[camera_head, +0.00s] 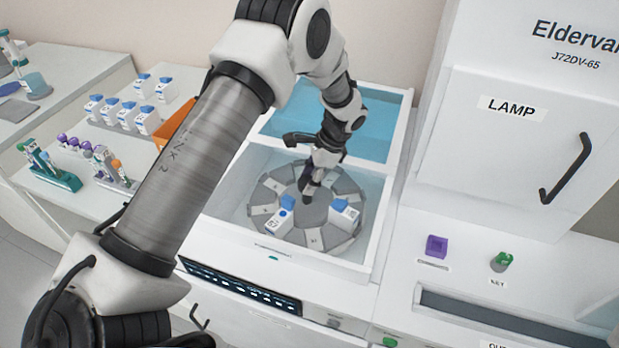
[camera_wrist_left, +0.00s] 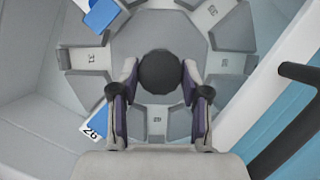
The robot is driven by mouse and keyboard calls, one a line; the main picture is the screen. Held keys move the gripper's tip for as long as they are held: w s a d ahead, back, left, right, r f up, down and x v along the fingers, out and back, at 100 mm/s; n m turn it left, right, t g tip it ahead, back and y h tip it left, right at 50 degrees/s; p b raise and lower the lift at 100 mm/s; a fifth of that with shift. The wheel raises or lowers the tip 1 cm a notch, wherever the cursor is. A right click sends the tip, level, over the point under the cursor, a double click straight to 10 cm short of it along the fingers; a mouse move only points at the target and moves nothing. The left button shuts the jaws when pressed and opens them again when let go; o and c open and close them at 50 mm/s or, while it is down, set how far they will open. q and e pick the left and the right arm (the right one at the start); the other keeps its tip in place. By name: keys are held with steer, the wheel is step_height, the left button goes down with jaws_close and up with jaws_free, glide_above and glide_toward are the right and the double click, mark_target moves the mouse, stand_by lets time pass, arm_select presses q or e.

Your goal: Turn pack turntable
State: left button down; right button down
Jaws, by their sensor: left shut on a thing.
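The grey pack turntable (camera_head: 316,238) sits inside an open white chamber, with numbered wedge slots around its rim. It also fills much of the left wrist view (camera_wrist_left: 135,40). A dark round knob (camera_wrist_left: 160,72) stands at its centre. My left gripper (camera_head: 308,188) reaches down into the chamber. In the left wrist view its two fingers (camera_wrist_left: 160,100) are shut around the knob. Two white packs with blue tops, a left one (camera_head: 282,214) and a right one (camera_head: 343,214), sit in slots on the near side. My right gripper is in neither view.
The chamber's white walls (camera_head: 384,215) surround the turntable closely. A blue-tinted lid (camera_head: 375,125) with a dark handle (camera_wrist_left: 285,120) stands open behind. Several white bottles with blue caps (camera_head: 126,115) and tube racks (camera_head: 60,178) are on the left bench. A LAMP cabinet (camera_head: 500,150) stands right.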

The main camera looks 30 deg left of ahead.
arm_select(q)
steer(key=shift+s+f, duration=0.3)
steer(key=c, duration=0.6)
jaws_free()
steer(key=shift+o, duration=0.2)
steer(key=shift+w+a, duration=0.1)
steer(key=shift+w, duration=0.05)
steer(key=shift+r, duration=0.15)
steer(key=v, duration=1.2)
